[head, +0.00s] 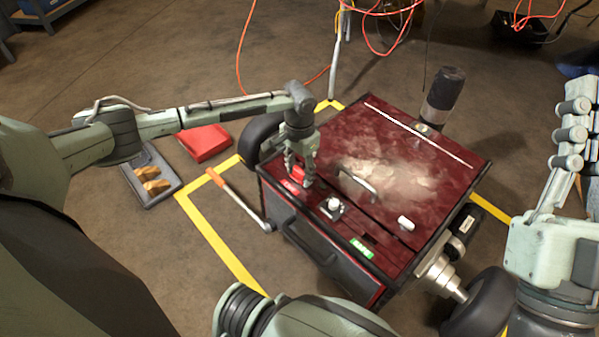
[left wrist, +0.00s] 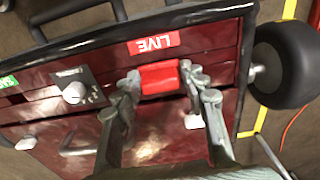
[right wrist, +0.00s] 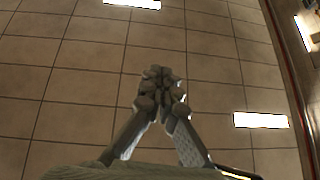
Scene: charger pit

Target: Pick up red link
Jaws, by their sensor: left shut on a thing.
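The red link (left wrist: 160,78) is a small red block over the dark red top of the wheeled unit (head: 424,150), beside a red LIVE label (left wrist: 152,44). My left gripper (left wrist: 166,80) has one fingertip at each end of the link and is shut on it. In the head view the left gripper (head: 299,170) points down at the unit's near left part and partly hides the red link (head: 298,174). I cannot tell whether the link is clear of the surface. My right gripper (right wrist: 162,88) is shut and empty, with the tiled ceiling behind it.
A white knob (head: 333,205), a green label (head: 362,248), a white piece (head: 405,223) and a handle (head: 358,180) are on the unit's top. A dark cylinder (head: 444,92) stands at its far corner. A tray (head: 150,180) and a red box (head: 205,143) lie on the floor left.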

